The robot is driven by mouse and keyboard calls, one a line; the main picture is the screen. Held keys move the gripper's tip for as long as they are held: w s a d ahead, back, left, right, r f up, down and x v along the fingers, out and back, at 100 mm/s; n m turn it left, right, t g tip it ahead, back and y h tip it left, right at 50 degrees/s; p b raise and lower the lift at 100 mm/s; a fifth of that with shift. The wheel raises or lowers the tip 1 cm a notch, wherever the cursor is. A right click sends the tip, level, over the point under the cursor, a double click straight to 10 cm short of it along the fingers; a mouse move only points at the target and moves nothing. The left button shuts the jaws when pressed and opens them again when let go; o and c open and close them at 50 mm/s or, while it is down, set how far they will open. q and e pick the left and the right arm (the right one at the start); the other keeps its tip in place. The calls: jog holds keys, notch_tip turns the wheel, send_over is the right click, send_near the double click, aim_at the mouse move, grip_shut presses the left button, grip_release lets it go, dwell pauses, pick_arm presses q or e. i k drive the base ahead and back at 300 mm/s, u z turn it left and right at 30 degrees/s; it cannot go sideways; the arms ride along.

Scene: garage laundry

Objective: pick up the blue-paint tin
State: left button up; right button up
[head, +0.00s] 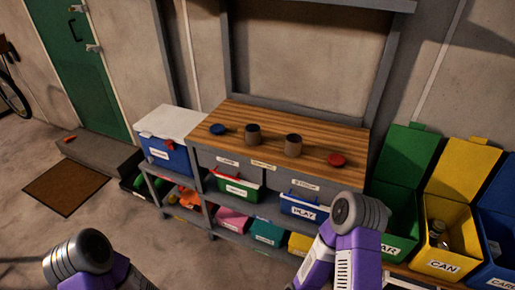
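Two small dark tins stand upright on the wooden worktop (225,112): a left tin (253,135) and a right tin (293,146). A blue disc like a lid (217,129) lies left of the left tin, and a red one (337,160) lies right of the right tin. The paint colour inside either tin is too small to tell, so I cannot tell which is the blue-paint tin. Only grey and purple links of my two arms show along the bottom, well short of the tins. Neither gripper's fingers are visible.
A blue box with a white lid (167,156) stands left of the worktop. Labelled bins fill the shelves below. Open green (402,212), yellow (449,229) and blue bins stand at right. A doormat (67,189) and bare floor lie at left.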

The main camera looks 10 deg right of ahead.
aim_at(253, 131)
jog(key=z, duration=0.25)
jog(key=i, duration=1)
jog(key=u, duration=0.2)
